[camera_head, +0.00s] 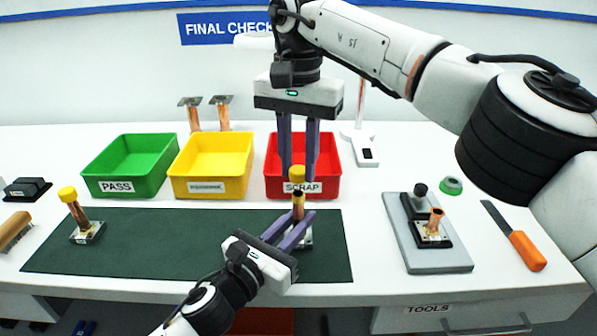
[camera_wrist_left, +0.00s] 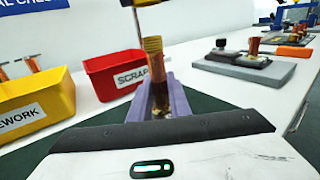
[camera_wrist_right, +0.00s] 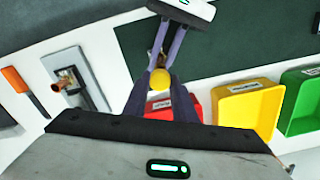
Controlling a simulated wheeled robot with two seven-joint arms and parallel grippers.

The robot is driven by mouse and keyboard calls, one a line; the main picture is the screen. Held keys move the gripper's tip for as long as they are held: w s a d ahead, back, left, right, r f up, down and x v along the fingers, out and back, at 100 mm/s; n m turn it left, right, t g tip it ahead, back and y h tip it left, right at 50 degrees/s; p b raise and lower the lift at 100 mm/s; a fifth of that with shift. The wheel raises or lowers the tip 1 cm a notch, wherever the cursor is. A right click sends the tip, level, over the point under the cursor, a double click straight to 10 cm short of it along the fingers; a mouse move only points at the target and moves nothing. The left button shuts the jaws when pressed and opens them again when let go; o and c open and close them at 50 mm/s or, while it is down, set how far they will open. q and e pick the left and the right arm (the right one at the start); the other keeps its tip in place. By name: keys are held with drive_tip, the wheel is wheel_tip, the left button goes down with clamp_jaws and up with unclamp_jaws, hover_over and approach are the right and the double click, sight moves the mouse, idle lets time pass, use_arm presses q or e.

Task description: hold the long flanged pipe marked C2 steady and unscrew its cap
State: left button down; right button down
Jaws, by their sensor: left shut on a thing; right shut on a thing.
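The long flanged pipe (camera_head: 298,212) stands upright on the dark green mat, its flange partly hidden behind my left gripper. No C2 mark is readable.
Green (camera_head: 128,168), yellow (camera_head: 212,167) and red (camera_head: 277,180) bins stand behind the mat (camera_head: 165,245). Another yellow-capped pipe (camera_head: 76,208) stands at left. A grey plate (camera_head: 440,259) with a fixture and an orange-handled tool (camera_head: 527,251) lie at right.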

use_arm(q)
drive_tip(key=c, duration=1.6)
unclamp_jaws()
drive_tip(key=shift+o, duration=0.2)
drive_tip(key=shift+s, duration=0.1)
